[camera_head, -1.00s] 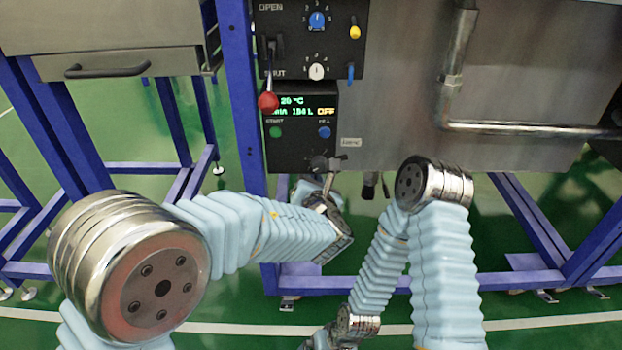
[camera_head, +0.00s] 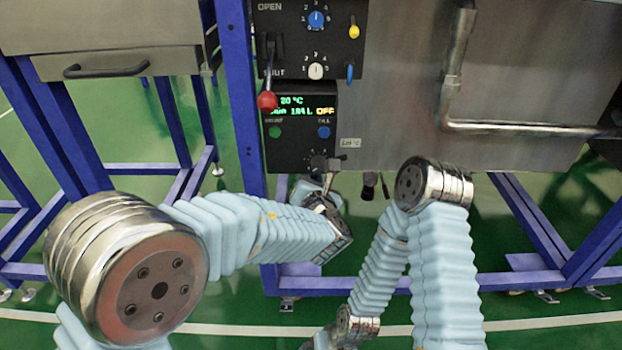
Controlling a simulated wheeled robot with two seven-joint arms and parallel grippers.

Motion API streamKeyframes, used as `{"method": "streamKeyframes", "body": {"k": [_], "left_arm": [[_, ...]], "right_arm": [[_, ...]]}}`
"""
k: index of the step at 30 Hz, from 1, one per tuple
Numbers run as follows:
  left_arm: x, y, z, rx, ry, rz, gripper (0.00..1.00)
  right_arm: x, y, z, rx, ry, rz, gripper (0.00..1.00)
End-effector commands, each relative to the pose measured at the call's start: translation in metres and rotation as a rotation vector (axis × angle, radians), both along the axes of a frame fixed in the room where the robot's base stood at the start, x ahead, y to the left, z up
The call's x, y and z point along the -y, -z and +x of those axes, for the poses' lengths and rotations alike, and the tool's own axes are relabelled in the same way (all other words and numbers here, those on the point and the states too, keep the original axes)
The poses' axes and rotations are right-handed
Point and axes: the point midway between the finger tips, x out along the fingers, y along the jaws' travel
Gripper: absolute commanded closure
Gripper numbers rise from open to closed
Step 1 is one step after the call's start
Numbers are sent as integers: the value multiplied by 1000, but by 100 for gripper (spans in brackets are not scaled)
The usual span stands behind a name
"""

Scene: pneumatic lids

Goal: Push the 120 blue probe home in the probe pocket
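A small blue upright piece (camera_head: 350,73) hangs at the right edge of the upper control panel, below a yellow one (camera_head: 354,32). It may be the blue probe, but I cannot read a 120 on it, and I cannot make out a pocket. My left gripper (camera_head: 328,180) is just under the lower panel, close below its bottom dial (camera_head: 318,161). Its fingers are small and partly hidden by its own wrist, so I cannot tell whether they are open. My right arm bends down to the bottom edge, and its fingers are not visible.
The panels carry a red-knobbed lever (camera_head: 267,101), blue and white dials, and a lit display (camera_head: 301,106) reading 20 °C and OFF. A steel pipe (camera_head: 452,85) and blue frame legs (camera_head: 249,110) stand nearby.

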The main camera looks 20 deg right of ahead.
Motion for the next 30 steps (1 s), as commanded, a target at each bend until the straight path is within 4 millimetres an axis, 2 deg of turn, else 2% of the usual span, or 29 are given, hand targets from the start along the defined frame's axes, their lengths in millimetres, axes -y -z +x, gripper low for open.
{"method": "streamKeyframes", "body": {"k": [30], "left_arm": [[-11, 4, 7, -4, -17, 0, 100]], "right_arm": [[0, 6, 0, 0, 0, 0, 0]]}}
